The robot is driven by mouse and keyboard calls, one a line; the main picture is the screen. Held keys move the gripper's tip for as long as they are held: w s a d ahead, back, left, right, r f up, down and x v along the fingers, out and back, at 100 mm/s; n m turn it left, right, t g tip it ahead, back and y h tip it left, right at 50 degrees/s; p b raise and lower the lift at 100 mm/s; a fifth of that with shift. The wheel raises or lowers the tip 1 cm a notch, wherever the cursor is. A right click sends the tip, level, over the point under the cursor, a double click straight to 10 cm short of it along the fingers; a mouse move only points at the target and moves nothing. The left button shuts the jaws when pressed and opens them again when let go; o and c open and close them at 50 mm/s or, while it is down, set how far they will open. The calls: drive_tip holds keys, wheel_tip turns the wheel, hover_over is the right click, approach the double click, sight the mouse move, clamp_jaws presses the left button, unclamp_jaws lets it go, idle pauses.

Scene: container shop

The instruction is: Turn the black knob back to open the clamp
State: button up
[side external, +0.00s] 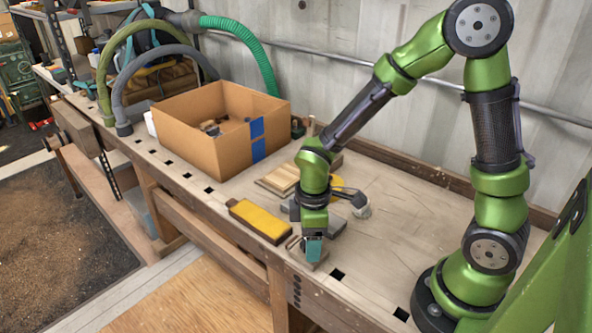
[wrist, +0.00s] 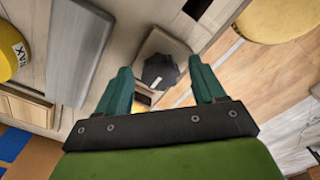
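The black knob (wrist: 160,71) shows in the wrist view, on top of a small grey-beige block (wrist: 150,46) that looks like part of the clamp. My gripper (wrist: 160,66) is open, with one teal finger on each side of the knob and a visible gap on both sides. How far the fingertips are above or around the knob is hard to tell. In the side external view my gripper (side external: 314,250) points down over a small block (side external: 300,256) near the bench's front edge. There the fingers hide the knob, and the clamp's jaws cannot be made out.
A cardboard box (side external: 205,150) stands on the bench behind. A yellow-topped block (side external: 258,222) lies left of my gripper. A grey bar (wrist: 82,45) lies close beside the block in the wrist view. The bench surface to the right (side external: 405,215) is mostly clear.

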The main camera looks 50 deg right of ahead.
wheel_tip(320, 180, up, 17)
idle(0.7)
drive_tip(key=s+d+r+m+t+y, duration=0.2)
drive_tip(key=s+m+t, duration=0.4)
drive_tip(key=m, duration=0.6)
drive_tip(key=shift+s+d+r+m+t, duration=0.4)
drive_tip(key=shift+d+r+t, duration=0.2)
drive_tip(key=shift+r, duration=0.45)
